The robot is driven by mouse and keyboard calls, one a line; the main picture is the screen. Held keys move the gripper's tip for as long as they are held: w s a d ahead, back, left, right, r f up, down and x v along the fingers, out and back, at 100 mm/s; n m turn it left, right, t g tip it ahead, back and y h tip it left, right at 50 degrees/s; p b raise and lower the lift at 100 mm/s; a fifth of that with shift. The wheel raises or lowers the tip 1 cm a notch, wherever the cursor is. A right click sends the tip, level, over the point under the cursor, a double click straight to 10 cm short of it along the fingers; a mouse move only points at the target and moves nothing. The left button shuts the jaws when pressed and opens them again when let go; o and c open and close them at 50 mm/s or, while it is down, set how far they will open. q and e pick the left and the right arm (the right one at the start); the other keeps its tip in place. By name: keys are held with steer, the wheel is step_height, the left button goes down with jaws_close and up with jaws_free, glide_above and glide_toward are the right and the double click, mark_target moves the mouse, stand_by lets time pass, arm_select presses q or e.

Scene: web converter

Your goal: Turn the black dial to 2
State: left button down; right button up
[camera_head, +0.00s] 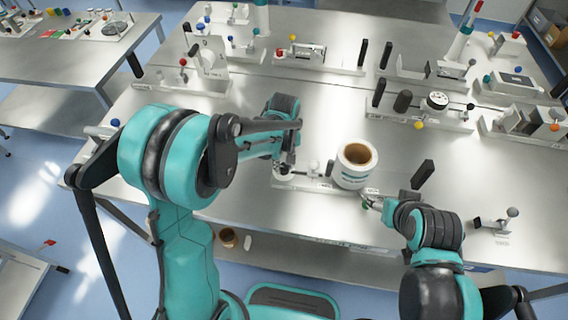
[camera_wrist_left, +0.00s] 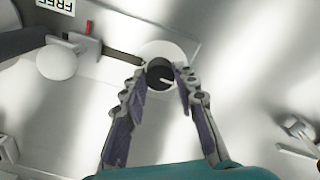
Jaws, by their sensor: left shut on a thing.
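The black dial (camera_wrist_left: 159,72) is a round knob with a short white mark, on a white round base (camera_wrist_left: 180,54). No numbers on it can be read. My left gripper (camera_wrist_left: 161,78) is shut on the dial, a finger on either side. In the head view my left gripper (camera_head: 285,166) is over the left end of a light fixture plate, and its own arm hides most of the dial. My right gripper (camera_head: 370,202) is near the plate's front right, in front of a white roll. Its fingers are too small to tell open or shut.
The white roll (camera_head: 352,176) with a brown core stands right of my left gripper. A black block (camera_head: 423,174) stands further right. In the left wrist view a white knob (camera_wrist_left: 57,63), a red tab (camera_wrist_left: 88,29) and a FREE label (camera_wrist_left: 58,5) lie left of the dial.

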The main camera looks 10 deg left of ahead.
mark_target(284, 167)
arm_select(q)
steer(key=m+b, duration=0.1)
steer(key=m, duration=0.4)
steer(key=shift+m, duration=0.4)
steer(key=m, duration=0.5)
steer(key=shift+m+b, duration=0.3)
steer(key=shift+b, duration=0.1)
steer(key=c, duration=1.2)
jaws_free()
steer(key=shift+r, duration=0.1)
step_height(284, 167, up, 12)
steer(key=shift+f, duration=0.1)
